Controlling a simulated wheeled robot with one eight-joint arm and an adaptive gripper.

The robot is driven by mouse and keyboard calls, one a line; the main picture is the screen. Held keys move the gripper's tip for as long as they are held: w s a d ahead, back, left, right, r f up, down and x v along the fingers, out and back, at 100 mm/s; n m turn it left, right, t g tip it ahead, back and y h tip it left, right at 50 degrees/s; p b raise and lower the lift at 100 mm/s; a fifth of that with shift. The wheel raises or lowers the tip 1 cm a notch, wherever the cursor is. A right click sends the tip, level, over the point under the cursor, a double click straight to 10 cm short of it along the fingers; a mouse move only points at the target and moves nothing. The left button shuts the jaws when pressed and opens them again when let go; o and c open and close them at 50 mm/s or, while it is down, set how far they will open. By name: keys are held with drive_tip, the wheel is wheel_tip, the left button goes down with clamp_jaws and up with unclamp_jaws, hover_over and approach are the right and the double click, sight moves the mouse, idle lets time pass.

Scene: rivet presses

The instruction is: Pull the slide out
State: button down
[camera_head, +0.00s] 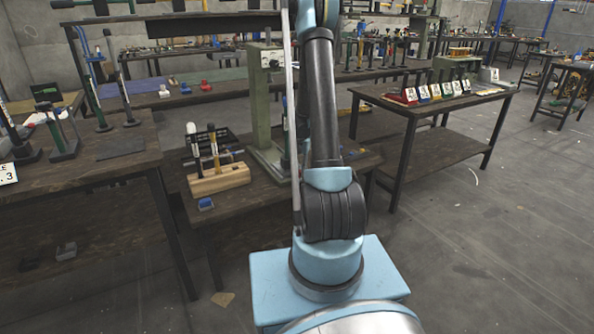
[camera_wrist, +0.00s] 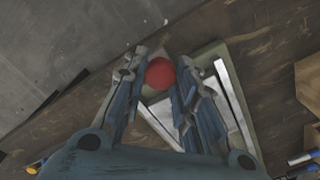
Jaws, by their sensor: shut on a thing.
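A round red knob (camera_wrist: 160,73) sits between the two fingertips of my gripper (camera_wrist: 161,79) in the wrist view. The fingers are shut on it, one on each side. Behind the knob is a green press part with pale metal bars (camera_wrist: 236,100) at its right. Which bar is the slide, and how far out it stands, I cannot tell, since the fingers and wrist cover much of it. In the head view a tall green press (camera_head: 262,100) stands on the middle bench, partly behind my arm. My arm hides the gripper and knob there.
A wooden block with hammers (camera_head: 219,180) and a small blue item (camera_head: 205,203) are left of the press on its bench. A left table (camera_head: 85,172) carries several upright tools. A right table (camera_head: 400,104) holds coloured numbered stands. Open floor (camera_head: 480,235) lies at the right.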

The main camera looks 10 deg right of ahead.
drive_tip(key=shift+s+d, duration=0.1)
drive_tip(key=shift+s, duration=0.2)
drive_tip(key=c, duration=1.3)
unclamp_jaws()
drive_tip(key=shift+w, duration=0.1)
wheel_tip(320, 180, up, 12)
drive_tip(key=shift+f, duration=0.1)
